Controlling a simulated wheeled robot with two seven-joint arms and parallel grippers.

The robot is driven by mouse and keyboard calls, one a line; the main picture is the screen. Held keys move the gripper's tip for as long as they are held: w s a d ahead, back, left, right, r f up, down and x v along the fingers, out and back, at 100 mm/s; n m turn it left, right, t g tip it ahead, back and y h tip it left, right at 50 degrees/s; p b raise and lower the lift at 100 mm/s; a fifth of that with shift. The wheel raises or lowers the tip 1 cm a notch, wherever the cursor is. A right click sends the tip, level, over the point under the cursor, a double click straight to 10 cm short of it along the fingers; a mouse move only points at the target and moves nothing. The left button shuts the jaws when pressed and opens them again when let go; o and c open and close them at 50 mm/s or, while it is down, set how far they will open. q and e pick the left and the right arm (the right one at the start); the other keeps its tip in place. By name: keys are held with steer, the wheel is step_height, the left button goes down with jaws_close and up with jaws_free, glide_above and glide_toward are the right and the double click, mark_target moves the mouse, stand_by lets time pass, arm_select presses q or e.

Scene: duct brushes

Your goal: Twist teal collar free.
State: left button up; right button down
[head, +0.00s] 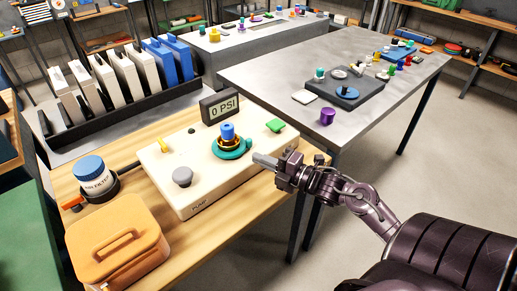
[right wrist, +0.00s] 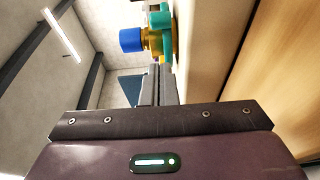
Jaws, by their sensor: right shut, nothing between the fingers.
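The teal collar (head: 232,150) sits around the base of a brass fitting with a blue top (head: 228,130) on the cream pump panel (head: 205,201). In the right wrist view the teal collar (right wrist: 161,20) shows beyond the fingertips, with the blue top (right wrist: 131,39) beside it. My right gripper (head: 256,158) is just right of the collar in the head view. Its fingers (right wrist: 157,74) are shut together with nothing between them. I cannot tell whether the tips touch the collar. My left gripper is not in view.
A display reading 0 PSI (head: 220,107) stands behind the fitting. A grey knob (head: 182,176), a yellow lever (head: 163,145) and a green block (head: 275,125) are on the panel. An orange case (head: 117,245) and a blue-lidded jar (head: 93,176) stand at left.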

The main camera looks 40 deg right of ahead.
mark_target(261, 151)
steer(key=w, duration=0.1)
steer(key=w+d, duration=0.1)
steer(key=w, duration=0.1)
steer(key=shift+w+d, duration=0.3)
steer(key=shift+w, duration=0.05)
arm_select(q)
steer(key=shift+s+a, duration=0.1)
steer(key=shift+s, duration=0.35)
